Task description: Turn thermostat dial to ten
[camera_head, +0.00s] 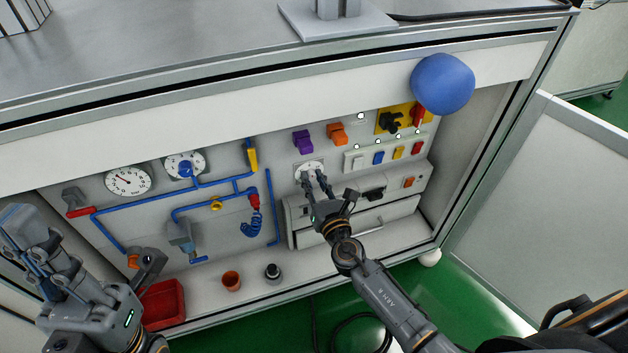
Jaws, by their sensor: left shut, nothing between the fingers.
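The dial under my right gripper, with a white scale plate (302,167), is on the back panel right of the blue pipes. My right gripper (315,178) reaches up to it from below, its two fingertips over the dial's face. They hide the knob and most of the scale marks, so the setting cannot be read. I cannot tell whether the fingers grip the knob. My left gripper (22,222) is at the lower left, in front of the cabinet and away from the dial, shut and empty.
A round gauge (128,181) and a blue-knobbed dial (185,166) are further left. Purple (302,141) and orange (337,134) blocks sit above the dial. Coloured switches (378,157) and a drawer (385,221) are to the right.

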